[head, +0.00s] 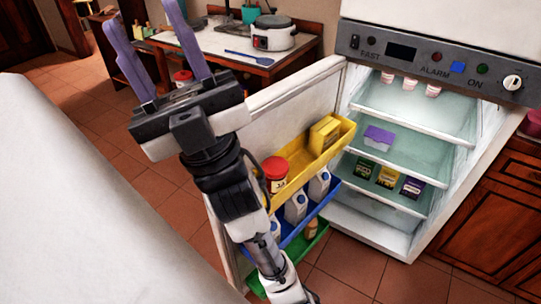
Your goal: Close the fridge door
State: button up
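The fridge (408,236) stands at the right with its white door (300,98) swung wide open toward the left. The door's inner side faces me and carries a yellow shelf (337,146), a blue shelf and a green shelf. My gripper (152,30) is raised at the upper left, with its two purple fingers spread apart. It is open and empty, with floor and counter showing behind it. My arm passes in front of the door's left part and hides some of it. I see no contact between my gripper and the door.
A dark wood counter (222,42) with a white cooker (273,32) and a blue spatula stands behind the door. Wood cabinets (490,215) stand right of the fridge. A large white surface (70,200) fills the lower left. Tiled floor (345,285) is clear before the fridge.

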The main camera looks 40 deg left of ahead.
aim_at(283, 113)
jog(key=k+j+z, duration=0.1)
jog(key=j, duration=0.25)
jog(key=k+j, duration=0.1)
jog(key=j, duration=0.2)
jog(key=k+j+z, duration=0.15)
jog(key=j, duration=0.15)
jog(key=j+z, duration=0.1)
jog(key=j, duration=0.25)
jog(key=k+j, duration=0.15)
jog(key=j, duration=0.2)
jog(key=j+z, duration=0.15)
jog(key=j, duration=0.2)
jog(key=j+z, duration=0.25)
jog(key=j, duration=1.7)
jog(key=k+j+z, duration=0.1)
jog(key=j, duration=0.3)
jog(key=k+j, duration=0.3)
jog(key=k+j+z, duration=0.15)
jog(key=j, duration=0.3)
